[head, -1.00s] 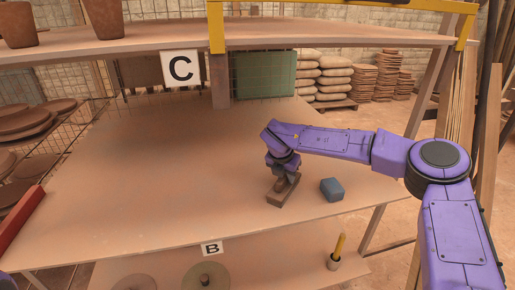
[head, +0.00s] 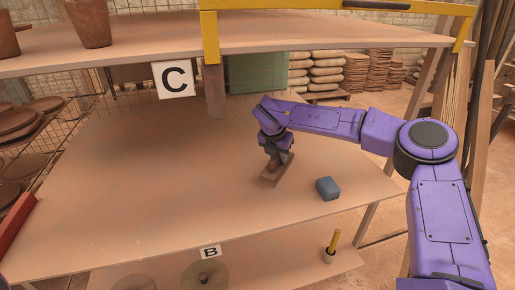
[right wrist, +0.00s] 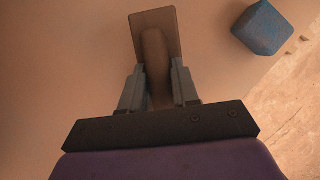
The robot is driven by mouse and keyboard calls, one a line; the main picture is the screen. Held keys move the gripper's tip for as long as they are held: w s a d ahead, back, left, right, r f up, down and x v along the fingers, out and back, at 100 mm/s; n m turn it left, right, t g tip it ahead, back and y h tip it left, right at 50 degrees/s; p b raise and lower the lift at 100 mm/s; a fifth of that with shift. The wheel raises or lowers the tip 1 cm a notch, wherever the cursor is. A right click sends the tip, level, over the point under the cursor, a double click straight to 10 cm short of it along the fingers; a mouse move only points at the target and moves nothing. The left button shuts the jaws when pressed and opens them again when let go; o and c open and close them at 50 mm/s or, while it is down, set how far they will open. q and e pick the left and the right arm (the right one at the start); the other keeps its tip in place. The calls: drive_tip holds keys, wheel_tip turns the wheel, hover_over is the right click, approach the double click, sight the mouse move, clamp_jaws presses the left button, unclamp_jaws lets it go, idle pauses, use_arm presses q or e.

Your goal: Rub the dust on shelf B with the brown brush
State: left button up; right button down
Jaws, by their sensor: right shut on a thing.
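My right gripper (head: 277,153) is shut on the handle of the brown brush (head: 271,178), above the wide middle shelf, shelf B (head: 150,210). In the right wrist view, both fingers (right wrist: 158,88) clasp the brush handle (right wrist: 156,60), and the flat brown brush block (right wrist: 165,22) shows beyond them. The brush is at or just above the shelf top; I cannot tell if it touches. A sign B (head: 210,252) is at the shelf's front edge. The shelf top has faint darker, dusty-looking patches. My left gripper is out of view.
A blue block (head: 328,188) lies on the shelf right of the brush. It also shows in the right wrist view (right wrist: 262,28). The upper shelf (head: 330,35) with sign C (head: 175,79) overhangs the back. A post (head: 215,90) stands behind. The shelf's left and middle are clear.

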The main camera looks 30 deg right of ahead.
drive_tip(key=shift+s+r+p, duration=0.1)
drive_tip(key=shift+r+p, duration=0.35)
drive_tip(key=shift+r, duration=0.75)
